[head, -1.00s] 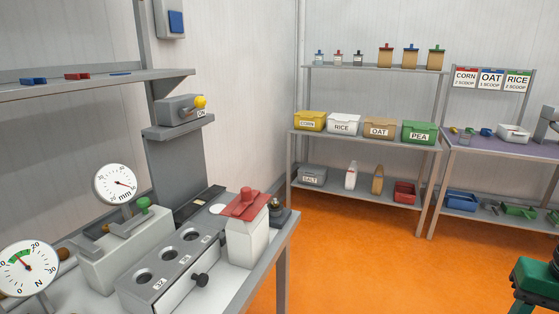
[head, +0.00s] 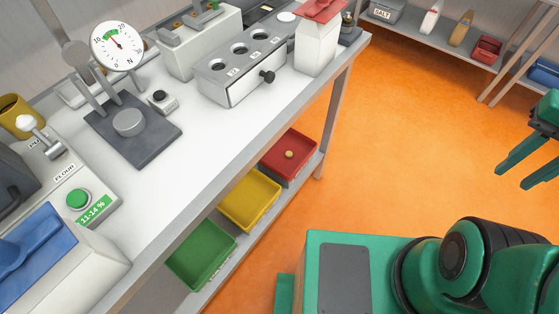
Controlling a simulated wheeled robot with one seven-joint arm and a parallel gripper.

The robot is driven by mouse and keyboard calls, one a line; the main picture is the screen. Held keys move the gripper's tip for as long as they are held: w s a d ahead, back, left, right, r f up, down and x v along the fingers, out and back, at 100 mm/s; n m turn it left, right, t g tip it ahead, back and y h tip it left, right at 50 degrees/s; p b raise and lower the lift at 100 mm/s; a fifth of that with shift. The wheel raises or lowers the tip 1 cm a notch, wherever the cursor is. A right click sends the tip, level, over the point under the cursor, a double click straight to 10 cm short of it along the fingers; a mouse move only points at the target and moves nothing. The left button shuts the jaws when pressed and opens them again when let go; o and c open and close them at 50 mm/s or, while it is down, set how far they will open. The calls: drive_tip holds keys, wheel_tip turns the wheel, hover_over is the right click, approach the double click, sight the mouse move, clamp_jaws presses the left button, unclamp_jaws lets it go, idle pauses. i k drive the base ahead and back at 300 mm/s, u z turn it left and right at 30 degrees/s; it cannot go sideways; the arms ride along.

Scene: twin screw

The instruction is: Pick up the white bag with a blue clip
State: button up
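A white-bodied thing with a blue top (head: 40,245) stands at the near left end of the bench, cut off by the picture's edge; I cannot tell for sure that it is a bag with a clip. A white bag with a red top (head: 318,45) stands at the bench's far end. A smaller white bag (head: 431,20) is on the far lower shelf, its clip colour unclear. My gripper (head: 514,177) is at the right edge over the orange floor, its two green fingers apart and empty, away from the bench.
The white bench (head: 215,140) carries a round dial gauge (head: 118,46), a block with holes (head: 240,65) and a green button (head: 78,198). Below are red (head: 290,140), yellow (head: 250,190) and green (head: 200,250) trays. The orange floor (head: 400,150) is open.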

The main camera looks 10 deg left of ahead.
sight(79, 281)
drive_tip(key=k, duration=1.4)
drive_tip(key=z, duration=0.3)
drive_tip(key=i, duration=1)
drive_tip(key=u, duration=2.35)
